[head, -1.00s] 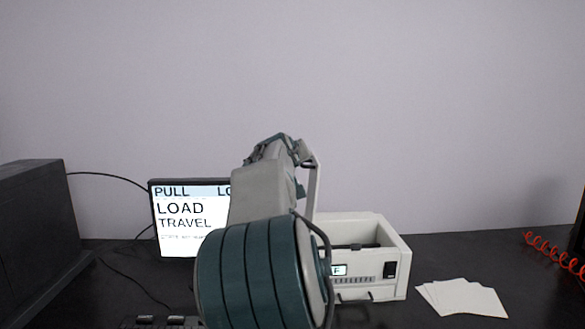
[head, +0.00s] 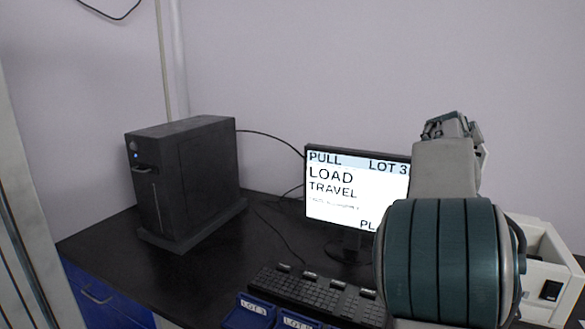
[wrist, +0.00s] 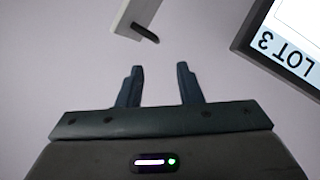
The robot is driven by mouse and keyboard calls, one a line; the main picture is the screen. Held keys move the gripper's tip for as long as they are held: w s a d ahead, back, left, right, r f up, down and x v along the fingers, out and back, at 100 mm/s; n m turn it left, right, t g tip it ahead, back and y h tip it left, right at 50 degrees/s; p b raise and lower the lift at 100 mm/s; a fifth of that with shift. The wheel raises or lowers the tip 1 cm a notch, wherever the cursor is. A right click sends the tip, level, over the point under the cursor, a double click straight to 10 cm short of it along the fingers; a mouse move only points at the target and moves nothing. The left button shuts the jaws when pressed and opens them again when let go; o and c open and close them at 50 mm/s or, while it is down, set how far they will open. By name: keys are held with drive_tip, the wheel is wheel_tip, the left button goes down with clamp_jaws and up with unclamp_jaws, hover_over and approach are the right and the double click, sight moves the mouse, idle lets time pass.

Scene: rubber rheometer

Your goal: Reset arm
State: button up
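My gripper (wrist: 158,75) shows in the wrist view with its two dark fingers apart and nothing between them. Past the fingertips are the plain wall and a white part with a dark peg (wrist: 145,33). In the head view my arm rises at the right, and its end is folded away so that the fingers cannot be seen. The arm stands in front of the right edge of the monitor (head: 340,215) and partly hides the white instrument (head: 560,262). The monitor reads PULL, LOT 3, LOAD and TRAVEL, and its corner shows in the wrist view (wrist: 290,50).
A black computer tower (head: 185,185) stands at the left on the black bench (head: 110,240). A keyboard (head: 310,290) lies before the monitor. Blue bins labelled LOT (head: 250,310) sit at the front edge. Thin cables run behind. Bare bench lies between tower and keyboard.

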drive_tip(key=p+x, duration=0.4)
drive_tip(key=x, duration=0.9)
drive_tip(key=shift+r+p, duration=0.25)
drive_tip(key=shift+p, duration=0.15)
